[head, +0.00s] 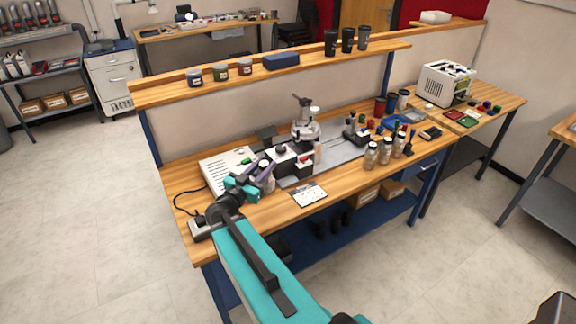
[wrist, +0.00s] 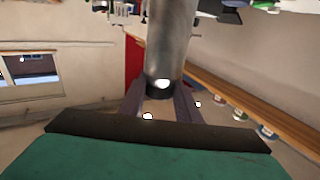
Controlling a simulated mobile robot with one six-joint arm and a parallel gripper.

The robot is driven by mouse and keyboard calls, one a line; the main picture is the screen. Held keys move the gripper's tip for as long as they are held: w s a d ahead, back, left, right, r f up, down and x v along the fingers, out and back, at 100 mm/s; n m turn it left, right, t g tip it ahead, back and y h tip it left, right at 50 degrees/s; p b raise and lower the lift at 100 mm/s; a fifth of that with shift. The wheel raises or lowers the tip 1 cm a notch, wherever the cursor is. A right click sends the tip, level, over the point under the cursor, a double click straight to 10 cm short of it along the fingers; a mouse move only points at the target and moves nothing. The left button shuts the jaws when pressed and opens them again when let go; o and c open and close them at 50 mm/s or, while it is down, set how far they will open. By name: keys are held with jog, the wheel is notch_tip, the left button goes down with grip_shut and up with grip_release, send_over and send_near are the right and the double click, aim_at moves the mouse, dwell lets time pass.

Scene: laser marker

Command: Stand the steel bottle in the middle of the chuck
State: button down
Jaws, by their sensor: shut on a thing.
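My gripper (head: 260,173) is over the left part of the workbench, in front of the white slotted box. In the wrist view its two fingers (wrist: 160,100) are shut on the steel bottle (wrist: 172,42), a grey metal cylinder with a dark end between the fingers. In the head view the bottle (head: 268,183) is small and partly hidden by the gripper. The chuck appears to be the round silver fixture (head: 305,131) in the middle of the bench, right of and behind my gripper. The bottle is apart from it.
The white slotted box (head: 222,170) is close to my gripper. Black blocks (head: 290,160) stand between gripper and fixture. A white card (head: 309,194) lies at the front edge. A raised shelf (head: 290,68) runs behind.

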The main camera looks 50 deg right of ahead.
jog(key=w+a+r+n+t+y, duration=0.15)
jog(key=w+a, duration=0.25)
jog(key=a, duration=0.8)
jog(key=w+a+n+t, duration=0.2)
jog(key=w+a+t, duration=0.15)
jog(key=a, duration=0.75)
jog(key=a+f+y+b, duration=0.1)
jog(key=a+f+b, duration=0.2)
jog(key=a, duration=0.4)
jog(key=a+f+n+t+y+b, duration=0.1)
jog(key=a+f+b, duration=0.2)
jog(key=a+b, duration=0.2)
jog(key=shift+w+a+f+t+b, duration=0.3)
jog(key=shift+w+a+f+b, duration=0.1)
jog(key=shift+a, duration=0.65)
jog(key=shift+a+n, duration=0.1)
jog(key=shift+n, duration=0.15)
